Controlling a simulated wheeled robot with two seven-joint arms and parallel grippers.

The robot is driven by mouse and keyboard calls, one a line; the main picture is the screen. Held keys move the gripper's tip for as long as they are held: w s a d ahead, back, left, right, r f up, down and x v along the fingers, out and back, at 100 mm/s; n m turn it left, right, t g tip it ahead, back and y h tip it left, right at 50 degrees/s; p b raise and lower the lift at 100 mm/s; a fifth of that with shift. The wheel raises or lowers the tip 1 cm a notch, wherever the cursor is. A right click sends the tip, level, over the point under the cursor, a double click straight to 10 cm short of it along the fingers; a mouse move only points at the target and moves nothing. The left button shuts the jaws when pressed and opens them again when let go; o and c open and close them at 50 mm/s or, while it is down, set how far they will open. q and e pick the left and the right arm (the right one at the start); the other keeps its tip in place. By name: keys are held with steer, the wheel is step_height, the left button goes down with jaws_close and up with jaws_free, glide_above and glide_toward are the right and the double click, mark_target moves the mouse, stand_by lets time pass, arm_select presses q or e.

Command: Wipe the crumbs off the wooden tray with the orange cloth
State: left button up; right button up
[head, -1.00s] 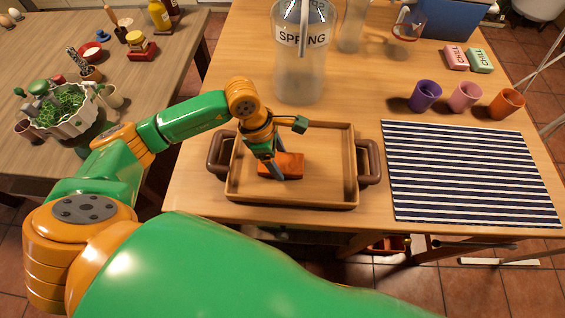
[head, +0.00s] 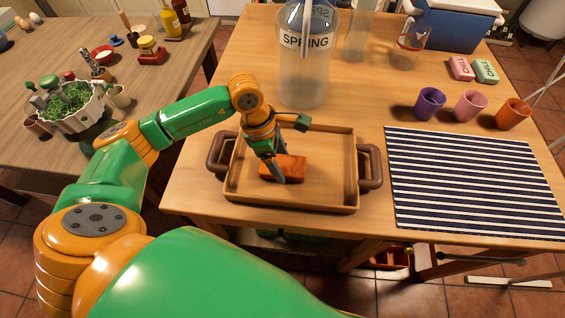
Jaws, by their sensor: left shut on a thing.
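The wooden tray (head: 325,201) lies on the table, with a dark brown handle at its left and right ends. The orange cloth (head: 292,167) is a folded block on the tray floor, left of the middle. My left gripper (head: 279,178) points down into the tray and is shut on the orange cloth. Its fingers hide part of the cloth. I cannot make out any crumbs on the tray floor at this size. My right gripper is not in view.
A striped mat (head: 470,185) lies right of the tray. Purple (head: 429,104), pink (head: 471,106) and orange (head: 513,113) cups stand behind it. A large clear SPRING bottle (head: 304,65) stands behind the tray. A side table (head: 130,85) with a planter (head: 72,110) is at left.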

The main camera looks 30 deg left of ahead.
arm_select(q)
step_height(320, 180, up, 2)
steer(key=shift+r, duration=0.15)
step_height(320, 180, up, 2)
steer(key=shift+w+a+r+p, duration=0.1)
steer(key=shift+w+p, duration=0.05)
steer(key=shift+p, duration=0.8)
steer(key=shift+r+p, duration=1)
steer(key=shift+r, duration=0.6)
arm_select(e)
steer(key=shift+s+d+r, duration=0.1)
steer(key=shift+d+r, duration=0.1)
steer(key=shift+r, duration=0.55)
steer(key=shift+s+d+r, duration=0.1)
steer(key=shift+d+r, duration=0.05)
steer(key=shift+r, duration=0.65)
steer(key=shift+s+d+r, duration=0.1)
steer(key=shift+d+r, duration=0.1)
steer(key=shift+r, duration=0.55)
